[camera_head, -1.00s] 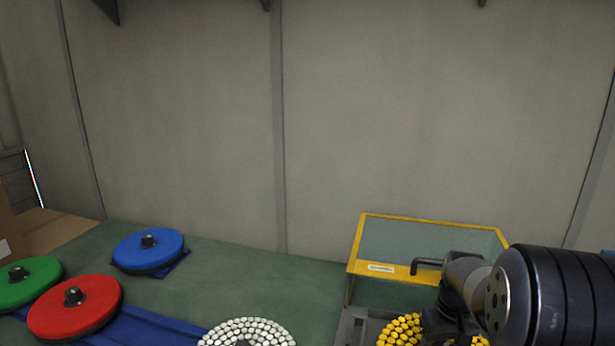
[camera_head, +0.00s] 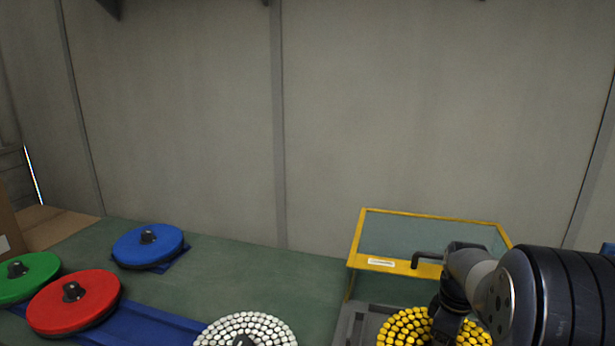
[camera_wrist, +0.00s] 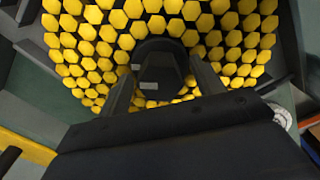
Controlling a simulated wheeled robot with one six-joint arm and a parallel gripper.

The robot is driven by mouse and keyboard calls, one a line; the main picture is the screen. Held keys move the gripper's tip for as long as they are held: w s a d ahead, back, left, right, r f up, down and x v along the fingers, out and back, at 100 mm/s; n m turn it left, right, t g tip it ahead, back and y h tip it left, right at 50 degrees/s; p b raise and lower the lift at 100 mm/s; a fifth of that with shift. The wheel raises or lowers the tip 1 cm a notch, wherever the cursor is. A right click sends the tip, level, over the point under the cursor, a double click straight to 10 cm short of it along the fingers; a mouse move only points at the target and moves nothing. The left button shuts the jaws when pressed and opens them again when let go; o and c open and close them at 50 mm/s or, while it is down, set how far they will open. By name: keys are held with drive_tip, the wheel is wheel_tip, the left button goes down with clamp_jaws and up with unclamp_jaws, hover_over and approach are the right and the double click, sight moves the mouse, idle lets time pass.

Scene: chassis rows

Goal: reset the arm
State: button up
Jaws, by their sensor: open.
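My gripper (camera_wrist: 160,90) is open in the wrist view, with its two fingers on either side of a dark knob (camera_wrist: 158,68). The knob stands in the middle of a disc covered in yellow hexagonal pieces (camera_wrist: 85,45). I cannot tell whether the fingers touch the knob. In the head view the yellow disc (camera_head: 405,327) sits at the lower right, in front of a yellow-framed clear box, and my wrist partly covers it. The fingertips are hidden there.
The yellow-framed box (camera_head: 430,235) has a dark handle and stands close behind my wrist. A white-studded disc (camera_head: 245,325), a red disc (camera_head: 72,303), a green disc (camera_head: 28,275) and a blue disc (camera_head: 148,247) lie leftward. The green tabletop (camera_head: 270,275) is clear between blue disc and box.

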drive_tip(key=shift+n, duration=1)
drive_tip(key=shift+r+p, duration=0.35)
drive_tip(key=shift+r, duration=0.5)
